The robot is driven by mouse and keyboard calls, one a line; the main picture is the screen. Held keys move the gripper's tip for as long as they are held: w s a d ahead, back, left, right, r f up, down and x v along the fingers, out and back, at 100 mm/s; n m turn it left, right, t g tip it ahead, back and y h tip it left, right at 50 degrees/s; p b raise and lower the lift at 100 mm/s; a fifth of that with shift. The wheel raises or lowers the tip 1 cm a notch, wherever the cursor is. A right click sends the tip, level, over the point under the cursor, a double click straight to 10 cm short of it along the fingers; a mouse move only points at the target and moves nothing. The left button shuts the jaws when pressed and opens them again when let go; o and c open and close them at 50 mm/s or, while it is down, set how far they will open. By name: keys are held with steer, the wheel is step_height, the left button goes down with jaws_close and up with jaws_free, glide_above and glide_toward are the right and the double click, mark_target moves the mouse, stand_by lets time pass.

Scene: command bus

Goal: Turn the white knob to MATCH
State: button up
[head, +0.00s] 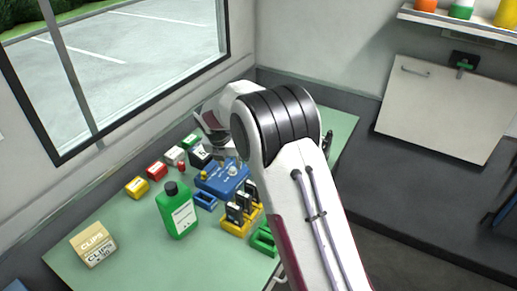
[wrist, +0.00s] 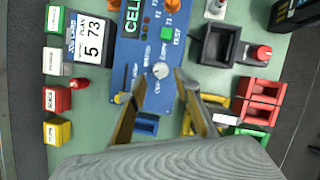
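The white knob (wrist: 160,71) is on the face of the blue box (wrist: 150,98). Small lettering surrounds it, too small to read surely, and its setting is unclear. In the wrist view my gripper (wrist: 164,88) has its two fingers spread apart, with the knob just ahead, roughly between the tips. No contact with it shows. In the head view the blue box (head: 214,184) lies on the green bench with the white knob (head: 233,170) on top. My arm reaches over from the right, and its fingers are hard to make out there.
A green bottle (head: 178,211) and a clips box (head: 93,244) stand on the green bench (head: 140,223). Yellow holders with dark items (head: 240,213) sit in front of the blue box. Small coloured blocks (wrist: 57,99) line one side, and a black tray (wrist: 218,45) is on the other.

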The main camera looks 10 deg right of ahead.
steer(key=s+d+r+m, duration=0.2)
steer(key=s+r+m, duration=0.5)
steer(key=s+r, duration=0.2)
steer(key=s+d+r+m, duration=0.3)
steer(key=s+r+m, duration=0.4)
steer(key=s+r, duration=0.2)
steer(key=shift+r+m, duration=0.4)
steer(key=shift+r, duration=0.15)
stand_by(1.3)
steer(key=shift+a, duration=0.1)
